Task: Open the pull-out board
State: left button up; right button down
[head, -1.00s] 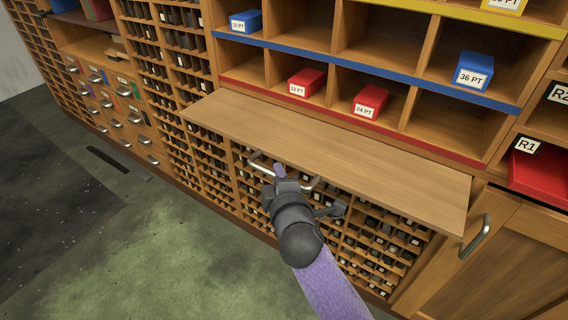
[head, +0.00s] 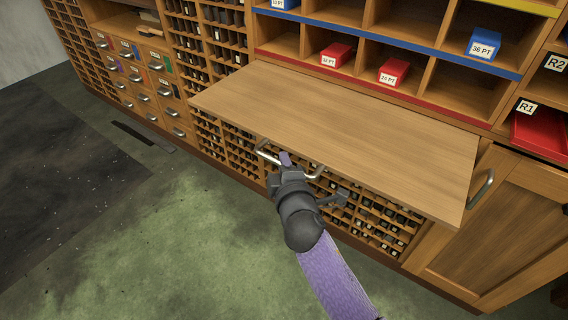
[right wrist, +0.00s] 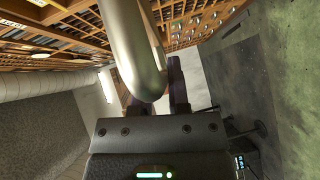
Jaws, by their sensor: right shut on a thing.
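The pull-out board (head: 350,135) is a flat wooden board sticking out of the cabinet below the red-edged shelf row. Its metal bar handle (head: 268,154) is at its front edge, left of the middle. My right gripper (head: 287,162) is shut on the handle in the head view, with the forearm coming up from below. In the right wrist view the handle (right wrist: 136,50) is a thick shiny bar reaching the dark fingers (right wrist: 176,90). Part of the handle is hidden by the gripper. My left gripper is not in view.
Compartments above the board hold red boxes (head: 393,71) and a blue box (head: 483,44). Type-case slots (head: 235,155) lie beneath the board. A cupboard door (head: 500,225) with a metal handle (head: 480,190) is at right. The green floor (head: 190,230) in front is open.

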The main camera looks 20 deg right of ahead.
jog(key=c, duration=0.6)
grip_release()
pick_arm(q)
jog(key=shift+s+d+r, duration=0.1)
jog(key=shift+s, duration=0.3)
pick_arm(e)
jog(key=shift+s+r, duration=0.1)
jog(key=shift+s, duration=0.1)
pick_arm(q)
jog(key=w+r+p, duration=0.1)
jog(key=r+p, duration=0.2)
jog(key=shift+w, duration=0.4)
pick_arm(e)
jog(key=s+a+r, duration=0.1)
jog(key=s, duration=0.8)
jog(key=shift+s, duration=0.15)
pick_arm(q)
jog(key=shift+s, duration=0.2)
pick_arm(e)
jog(key=shift+r, duration=0.1)
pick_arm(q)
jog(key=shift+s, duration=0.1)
